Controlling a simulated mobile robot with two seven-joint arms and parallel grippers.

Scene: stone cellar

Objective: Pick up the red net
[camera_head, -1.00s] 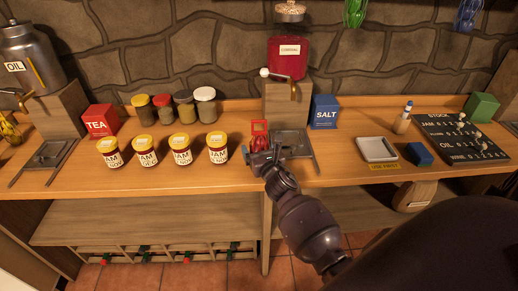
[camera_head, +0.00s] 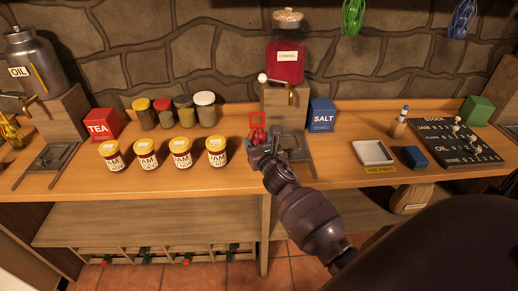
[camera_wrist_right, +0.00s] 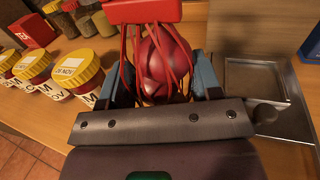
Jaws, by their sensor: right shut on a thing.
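The red net (camera_head: 257,134) has a red top piece and thin red cords around round, dark red contents; it also shows in the right wrist view (camera_wrist_right: 164,62). The net's lower part is hidden behind the gripper. I cannot tell whether it touches the counter. My left gripper is not in view.
Several yellow-lidded jam jars (camera_head: 217,152) stand left of the net. The red dispenser (camera_head: 286,65) is behind it, with a metal tray (camera_head: 291,150) to its right. A blue salt box (camera_head: 322,115) and a grey tray (camera_head: 373,153) stand farther right on the counter (camera_head: 225,182).

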